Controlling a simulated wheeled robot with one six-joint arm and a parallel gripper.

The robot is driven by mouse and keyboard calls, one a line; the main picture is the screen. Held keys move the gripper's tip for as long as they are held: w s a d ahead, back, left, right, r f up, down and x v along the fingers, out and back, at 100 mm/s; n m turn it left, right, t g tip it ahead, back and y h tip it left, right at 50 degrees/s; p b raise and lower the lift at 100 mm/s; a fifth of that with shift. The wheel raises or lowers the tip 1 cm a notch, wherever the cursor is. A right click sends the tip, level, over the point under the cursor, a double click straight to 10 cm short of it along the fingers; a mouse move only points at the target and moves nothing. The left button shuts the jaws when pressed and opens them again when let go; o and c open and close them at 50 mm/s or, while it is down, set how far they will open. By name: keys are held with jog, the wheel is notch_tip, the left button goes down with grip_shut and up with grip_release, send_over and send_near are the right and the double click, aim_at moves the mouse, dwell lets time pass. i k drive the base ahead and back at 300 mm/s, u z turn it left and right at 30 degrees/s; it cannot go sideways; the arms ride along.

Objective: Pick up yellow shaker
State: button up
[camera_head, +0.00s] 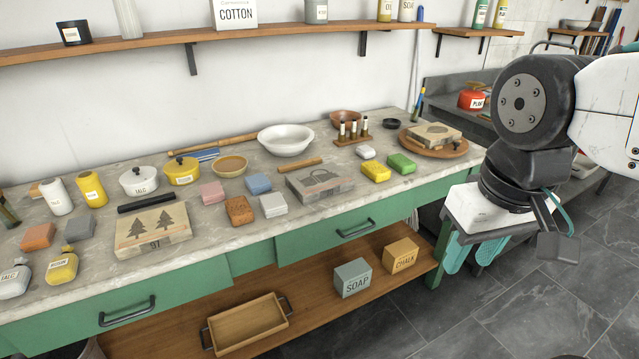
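A yellow cylindrical shaker (91,189) with a pale label stands upright at the left back of the stone-topped counter (335,208). A matching white shaker (57,196) stands just left of it. A squat yellow bottle (62,268) with a label lies or stands nearer the counter's front left; I cannot tell which. My gripper (560,245) hangs at the far right of the view, over the floor side of the counter and far from the yellow shaker. Its fingers are dark and partly hidden by the wrist, so their opening is unclear.
A white lidded pot (139,181) and a yellow lidded pot (182,171) stand right of the shaker. A tree-printed block (153,232) and a black bar (146,203) lie in front. A wall shelf (180,41) runs above. Dark tiled floor (500,320) is open at the lower right.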

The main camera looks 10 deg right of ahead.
aim_at(89, 182)
jog(key=u, duration=2.15)
jog(key=i, duration=1.95)
jog(key=z, duration=1.65)
